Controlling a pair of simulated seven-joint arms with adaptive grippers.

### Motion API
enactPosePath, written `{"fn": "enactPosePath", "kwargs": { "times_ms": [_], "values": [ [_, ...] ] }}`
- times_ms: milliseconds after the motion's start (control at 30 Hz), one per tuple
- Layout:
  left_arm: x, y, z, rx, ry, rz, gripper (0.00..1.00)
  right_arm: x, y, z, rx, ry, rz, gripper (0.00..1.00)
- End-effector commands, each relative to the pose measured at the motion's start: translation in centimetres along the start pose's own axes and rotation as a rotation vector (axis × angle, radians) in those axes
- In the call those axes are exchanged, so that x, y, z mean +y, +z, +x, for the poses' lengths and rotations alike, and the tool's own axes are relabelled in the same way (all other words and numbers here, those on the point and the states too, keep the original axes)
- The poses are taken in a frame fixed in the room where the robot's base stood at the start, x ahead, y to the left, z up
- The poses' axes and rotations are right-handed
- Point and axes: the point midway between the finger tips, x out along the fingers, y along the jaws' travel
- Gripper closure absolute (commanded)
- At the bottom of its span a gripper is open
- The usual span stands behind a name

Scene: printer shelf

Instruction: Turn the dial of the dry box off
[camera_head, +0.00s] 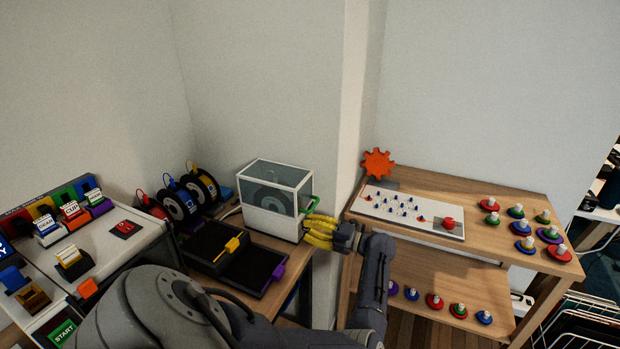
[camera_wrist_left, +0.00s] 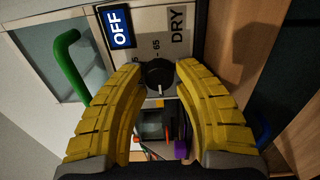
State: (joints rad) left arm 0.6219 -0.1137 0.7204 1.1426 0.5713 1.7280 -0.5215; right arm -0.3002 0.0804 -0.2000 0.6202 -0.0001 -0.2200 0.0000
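The dry box (camera_head: 275,199) is a white-framed box with clear panels, standing at the back of the left table. In the left wrist view its front panel shows a black round dial (camera_wrist_left: 159,75), a blue OFF label (camera_wrist_left: 117,27), the word DRY and small numbers. The dial's pointer setting is too small to tell. My left gripper (camera_head: 318,232) is at the box's right side in the head view. In the left wrist view its yellow fingers (camera_wrist_left: 159,70) stand apart on both sides of the dial, with narrow gaps. My right gripper is not in view.
A green handle (camera_head: 312,206) sticks out near my fingers; it also shows in the left wrist view (camera_wrist_left: 67,62). Black trays (camera_head: 250,265) lie left of the gripper. A wooden shelf (camera_head: 480,255) with a white board stands to the right.

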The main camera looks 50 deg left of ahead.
Motion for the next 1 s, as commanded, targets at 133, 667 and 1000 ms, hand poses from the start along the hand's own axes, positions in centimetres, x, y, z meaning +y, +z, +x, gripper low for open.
{"fn": "enactPosePath", "kwargs": {
  "times_ms": [133, 667, 1000],
  "values": [
    [0.0, 0.1, -0.1, -0.002, 0.000, 0.000, 0.52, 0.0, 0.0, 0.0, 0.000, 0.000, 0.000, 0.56],
    [0.0, 0.1, -1.9, -0.004, -0.002, 0.001, 0.49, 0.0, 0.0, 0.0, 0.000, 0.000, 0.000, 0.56],
    [0.0, 0.1, -6.1, -0.004, -0.002, 0.001, 0.49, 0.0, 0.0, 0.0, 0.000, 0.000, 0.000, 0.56]
  ]
}}
